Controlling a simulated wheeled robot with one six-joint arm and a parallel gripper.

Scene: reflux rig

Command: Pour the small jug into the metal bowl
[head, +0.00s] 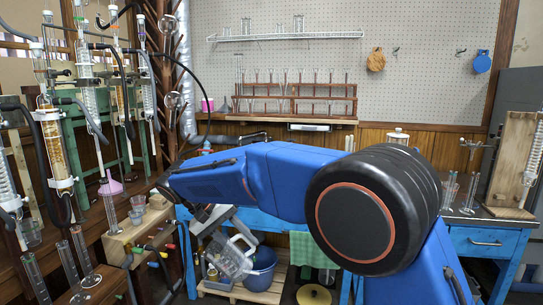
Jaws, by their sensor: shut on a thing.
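The small jug (233,259) looks clear and see-through, with a pale handle. It hangs tilted below the end of my blue arm, in the lower middle-left of the head view. My gripper (222,232), grey and partly hidden by the arm and the jug, is shut on the jug. The exact place of its hold is hard to see. Whether the jug has anything in it cannot be told. I cannot make out a metal bowl; my arm covers much of the bench.
Wooden racks with glass tubes (83,257) and tall glassware crowd the left. A blue bench (475,240) stands at right. A tube rack (295,98) sits at the back wall.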

